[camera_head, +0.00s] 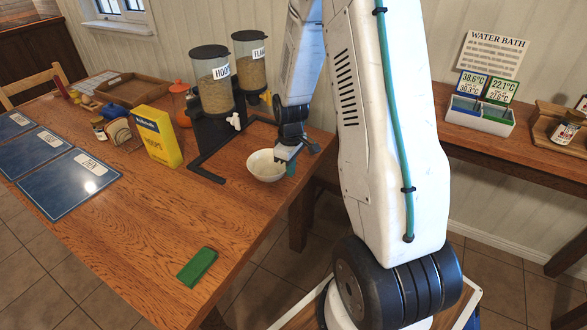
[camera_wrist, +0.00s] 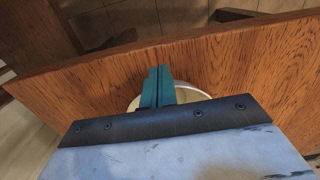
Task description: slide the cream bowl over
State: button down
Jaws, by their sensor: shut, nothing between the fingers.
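The cream bowl (camera_head: 262,167) stands upright on the wooden table, near its right edge and in front of the cereal dispensers. My gripper (camera_head: 291,170) is at the bowl's right side, with its teal fingers low by the rim. In the wrist view my gripper (camera_wrist: 158,72) shows its fingers closed together, with nothing between them. The bowl (camera_wrist: 196,94) shows partly behind them there, and my gripper body hides the rest of it. I cannot tell whether the fingers touch the bowl.
Two cereal dispensers (camera_head: 213,85) on a black stand are behind the bowl. A yellow box (camera_head: 159,137) stands to the left. The wooden table (camera_head: 150,215) is clear between the bowl and the green block.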

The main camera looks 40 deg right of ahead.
send_over(269, 174)
jog(key=w+a, duration=0.1)
jog(key=w, duration=0.2)
jog(key=shift+w, duration=0.1)
dwell(0.4)
jog(key=shift+s, duration=0.3)
jog(key=shift+s+d, duration=0.25)
jog(key=shift+s, duration=0.4)
jog(key=shift+s+d, duration=0.2)
jog(key=shift+s, duration=0.4)
jog(key=shift+s+d+r, duration=0.2)
jog(key=shift+r, duration=0.25)
jog(key=shift+s+d+r, duration=0.15)
jog(key=shift+r, duration=0.3)
notch_tip(269, 174, up, 8)
jog(key=shift+a+r, duration=0.15)
